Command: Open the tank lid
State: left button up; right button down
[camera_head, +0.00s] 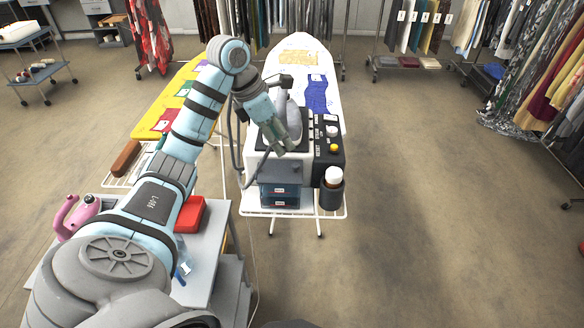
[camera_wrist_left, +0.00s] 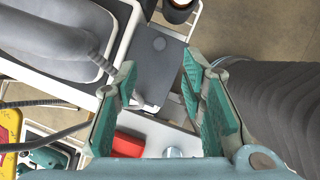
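The white steam station (camera_head: 257,158) stands on the near end of the ironing board. A dark grey flat panel (camera_head: 268,172) at its front looks like the tank lid and appears closed. In the left wrist view the grey panel (camera_wrist_left: 165,75) has a round spot and lies beyond my fingertips. My left gripper (camera_head: 284,143) is over the station, close to the panel. In the wrist view its two teal fingers (camera_wrist_left: 160,66) are spread apart with nothing held between them. Whether they touch the panel I cannot tell. My right gripper is not in view.
A grey iron (camera_head: 296,114) rests on the station, with a hose beside it. A black control box (camera_head: 328,152) and a white-capped bottle (camera_head: 333,178) are at the right. A red box (camera_head: 190,215) sits on the near cart.

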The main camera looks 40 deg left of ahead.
aim_at(295, 165)
pick_arm(q)
jog(key=x, duration=0.8)
jog(key=shift+w+f, duration=0.15)
jog(key=shift+f, duration=0.1)
jog(key=shift+d+f, duration=0.1)
jog(key=shift+f, duration=0.15)
jog(key=shift+c, duration=0.3)
grip_shut()
